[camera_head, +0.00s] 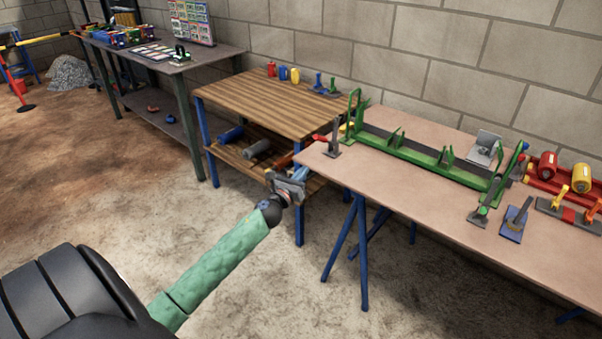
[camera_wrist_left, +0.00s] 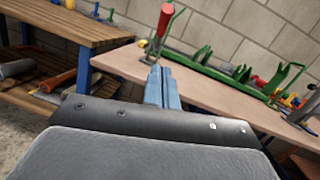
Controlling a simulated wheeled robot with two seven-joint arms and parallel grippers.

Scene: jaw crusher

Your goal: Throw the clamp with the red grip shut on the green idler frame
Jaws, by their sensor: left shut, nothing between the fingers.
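The green idler frame (camera_head: 420,157) lies along the pink-topped bench (camera_head: 385,190); it also shows in the left wrist view (camera_wrist_left: 228,72). The clamp with the red grip (camera_head: 334,147) stands at the frame's left end, near the bench corner. Its red grip (camera_wrist_left: 165,20) rises from the grey clamp body in the left wrist view and points left over the bench edge in the head view. My left gripper (camera_head: 300,174) is shut and empty, below and left of the clamp, apart from it. Its blue fingers (camera_wrist_left: 161,72) point towards the clamp. My right gripper is out of view.
A wooden table (camera_head: 275,105) with a lower shelf of rollers adjoins the bench's left end. Another clamp (camera_head: 482,214) and a blue plate (camera_head: 515,222) sit near the frame's right end. Red and yellow rollers (camera_head: 564,172) lie at far right. The bench's front middle is clear.

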